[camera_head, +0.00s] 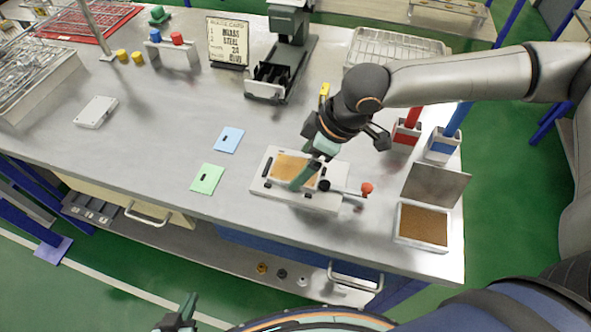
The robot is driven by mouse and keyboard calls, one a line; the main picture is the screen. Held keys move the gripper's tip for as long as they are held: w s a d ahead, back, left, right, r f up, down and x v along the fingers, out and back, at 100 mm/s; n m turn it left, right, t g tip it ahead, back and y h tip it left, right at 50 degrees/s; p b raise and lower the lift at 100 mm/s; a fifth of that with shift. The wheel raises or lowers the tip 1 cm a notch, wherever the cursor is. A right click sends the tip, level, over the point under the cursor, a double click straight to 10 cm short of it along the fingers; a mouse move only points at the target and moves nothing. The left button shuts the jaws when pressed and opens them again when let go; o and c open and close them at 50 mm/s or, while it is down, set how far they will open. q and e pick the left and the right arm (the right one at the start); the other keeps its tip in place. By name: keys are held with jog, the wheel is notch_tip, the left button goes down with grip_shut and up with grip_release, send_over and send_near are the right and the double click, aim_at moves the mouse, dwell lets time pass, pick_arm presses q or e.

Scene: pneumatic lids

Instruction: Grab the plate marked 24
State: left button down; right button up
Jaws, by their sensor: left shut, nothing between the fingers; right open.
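No number 24 is legible on any plate. A blue plate (229,140) and a green plate (207,179) lie flat on the bench, each with a small dark mark. A standing card (228,43) carries lines of text that seem to include "24". My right gripper (306,172) is open over a grey fixture (325,199) with a tan panel, and the arm partly hides it. Contact there cannot be told. My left gripper (180,317) is shut and empty at the bottom edge, below the bench front and away from the plates.
A lidded box (422,247) stands open at the right with tan contents. Red (406,135) and blue (443,147) holders stand behind it. A dark machine (279,75), a wire rack (392,48) and red and yellow pieces stand farther back.

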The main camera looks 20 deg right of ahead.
jog(key=shift+w+a+f, duration=0.15)
jog(key=shift+a+f, duration=0.15)
jog(key=shift+f, duration=0.35)
jog(key=shift+c, duration=0.4)
jog(key=shift+r, duration=0.1)
grip_shut()
